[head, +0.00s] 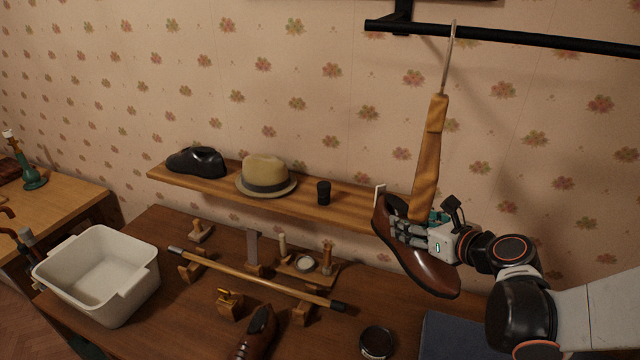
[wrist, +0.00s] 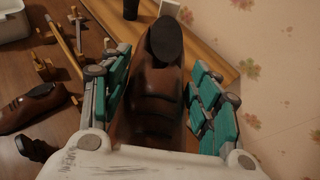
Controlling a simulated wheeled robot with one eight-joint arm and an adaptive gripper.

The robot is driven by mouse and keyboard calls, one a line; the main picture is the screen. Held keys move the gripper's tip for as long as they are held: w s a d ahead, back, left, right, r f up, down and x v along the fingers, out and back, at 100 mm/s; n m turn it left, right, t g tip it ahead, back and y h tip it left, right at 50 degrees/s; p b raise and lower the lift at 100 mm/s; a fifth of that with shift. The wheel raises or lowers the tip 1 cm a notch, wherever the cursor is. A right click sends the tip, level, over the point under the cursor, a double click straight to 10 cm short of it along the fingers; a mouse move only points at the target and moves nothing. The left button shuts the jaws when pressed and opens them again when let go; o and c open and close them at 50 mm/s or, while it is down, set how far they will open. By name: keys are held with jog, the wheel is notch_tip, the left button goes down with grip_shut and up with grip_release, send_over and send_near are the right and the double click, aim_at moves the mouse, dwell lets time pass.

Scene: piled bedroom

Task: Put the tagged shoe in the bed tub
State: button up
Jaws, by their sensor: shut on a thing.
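My gripper (head: 425,232) is shut on a brown leather shoe (head: 422,262), held in the air in front of the shelf's right end. The shoe tilts, its toe down to the right. In the wrist view the shoe (wrist: 150,100) lies between the teal finger pads. A small white piece (head: 379,193) shows at the shoe's upper end; I cannot tell if it is a tag fixed to it. A white tub (head: 135,292) stands empty at the left, far from my gripper; its corner shows in the wrist view (wrist: 12,20). A second brown shoe (head: 256,335) lies on the desk.
A wooden hanger (head: 430,150) hangs from the black rail (head: 520,37), close behind the shoe. The shelf (head: 220,190) bears a hat (head: 266,174), a black shoe-like object (head: 197,162) and a black canister (head: 323,192). A cane (head: 260,282) on stands crosses the desk.

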jog(key=shift+w+a+r, duration=0.1)
jog(key=shift+w, duration=0.1)
jog(key=r+x, duration=0.1)
jog(key=x, duration=0.4)
jog(key=w+r+x, duration=0.1)
jog(key=x, duration=0.5)
jog(key=r+x, duration=0.1)
jog(key=x, duration=0.5)
jog(key=shift+w+a+r+b, duration=0.15)
jog(key=shift+a+r+b, duration=0.1)
jog(key=shift+r+b, duration=0.1)
jog(key=shift+f, duration=0.35)
jog(key=shift+f, duration=0.1)
jog(key=o, duration=1.4)
